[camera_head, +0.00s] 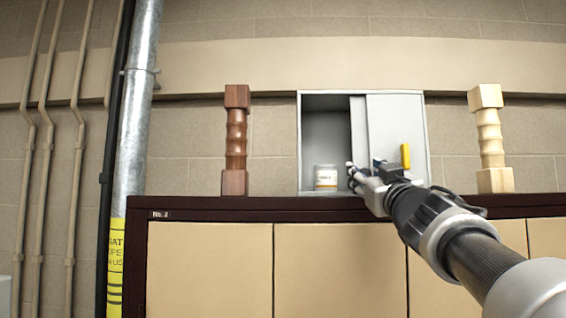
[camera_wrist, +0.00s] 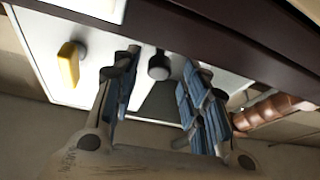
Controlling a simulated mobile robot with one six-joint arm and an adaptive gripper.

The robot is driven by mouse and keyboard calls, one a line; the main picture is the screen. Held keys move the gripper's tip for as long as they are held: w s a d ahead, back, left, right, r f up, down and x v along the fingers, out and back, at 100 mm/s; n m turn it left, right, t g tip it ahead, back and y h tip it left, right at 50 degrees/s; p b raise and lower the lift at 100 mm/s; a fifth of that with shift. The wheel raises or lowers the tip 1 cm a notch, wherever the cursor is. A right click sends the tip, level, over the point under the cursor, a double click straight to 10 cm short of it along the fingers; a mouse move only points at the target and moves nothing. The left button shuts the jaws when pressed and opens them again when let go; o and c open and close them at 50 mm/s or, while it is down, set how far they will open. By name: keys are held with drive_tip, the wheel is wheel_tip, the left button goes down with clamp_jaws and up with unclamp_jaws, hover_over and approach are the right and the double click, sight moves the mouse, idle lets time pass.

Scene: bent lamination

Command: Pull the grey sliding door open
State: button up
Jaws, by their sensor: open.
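A light grey cabinet (camera_head: 312,96) stands on the dark top of a cupboard. Its right side is covered by a pale grey door panel (camera_head: 390,125) with an upright yellow handle (camera_head: 405,156); the handle also shows in the wrist view (camera_wrist: 68,65). A narrow strip of another grey panel (camera_head: 358,135) shows left of it, beside the dark opening. My gripper (camera_head: 354,176) is open in front of the cabinet, left of the yellow handle. In the wrist view, a dark round knob (camera_wrist: 158,66) appears between the open fingers; contact cannot be told. The head view hides this knob.
A white jar (camera_head: 326,177) stands inside the opening, close left of my gripper. A reddish wooden post (camera_head: 236,140) stands left of the cabinet and a pale one (camera_head: 490,140) right. The cupboard top (camera_head: 270,203) runs below. A metal pipe (camera_head: 137,110) rises at the left.

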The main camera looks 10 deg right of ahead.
approach(366, 130)
drive_tip(key=shift+w+a+r, duration=0.25)
drive_tip(key=shift+w+r, duration=0.1)
drive_tip(key=shift+w, duration=0.35)
drive_tip(key=shift+w+a+r, duration=0.3)
drive_tip(key=shift+w+r, duration=0.1)
drive_tip(key=shift+w, duration=0.3)
drive_tip(key=shift+w+a+r, duration=0.25)
drive_tip(key=shift+w+r, duration=0.1)
drive_tip(key=shift+w, duration=0.35)
